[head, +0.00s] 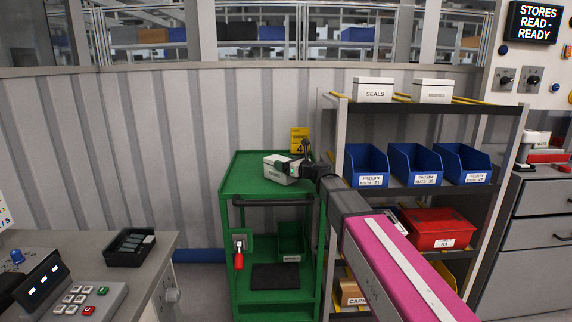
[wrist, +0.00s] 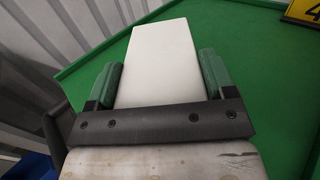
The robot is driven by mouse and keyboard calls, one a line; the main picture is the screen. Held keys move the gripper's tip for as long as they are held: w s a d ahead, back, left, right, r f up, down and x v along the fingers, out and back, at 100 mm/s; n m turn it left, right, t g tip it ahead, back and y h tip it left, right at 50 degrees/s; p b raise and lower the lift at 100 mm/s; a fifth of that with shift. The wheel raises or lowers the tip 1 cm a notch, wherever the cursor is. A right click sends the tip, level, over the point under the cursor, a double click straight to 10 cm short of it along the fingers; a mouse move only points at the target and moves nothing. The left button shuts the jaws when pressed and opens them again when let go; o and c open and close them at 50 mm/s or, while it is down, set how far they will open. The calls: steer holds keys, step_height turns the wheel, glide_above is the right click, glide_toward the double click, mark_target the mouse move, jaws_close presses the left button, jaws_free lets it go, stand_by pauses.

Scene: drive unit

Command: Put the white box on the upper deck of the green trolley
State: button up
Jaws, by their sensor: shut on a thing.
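The white box (head: 278,170) is in my gripper, over the upper deck of the green trolley (head: 240,184) in the head view. In the wrist view the white box (wrist: 160,62) lies between the two green finger pads of my gripper (wrist: 160,80), one at each side. The green deck (wrist: 255,45) spreads around and beneath it. I cannot tell whether the box touches the deck or hangs just above it. My gripper (head: 297,168) reaches in from the right in the head view. My arm hides part of the trolley's right side.
A yellow sign (head: 299,140) marked 4 stands at the deck's back right. A shelf rack (head: 425,104) with blue bins (head: 415,164) and two white boxes stands to the right. The trolley's lower deck holds a green bin (head: 291,241). A desk (head: 140,270) is at the left.

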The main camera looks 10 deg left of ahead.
steer(key=o, duration=1.2)
steer(key=shift+c, duration=0.2)
steer(key=v, duration=1.2)
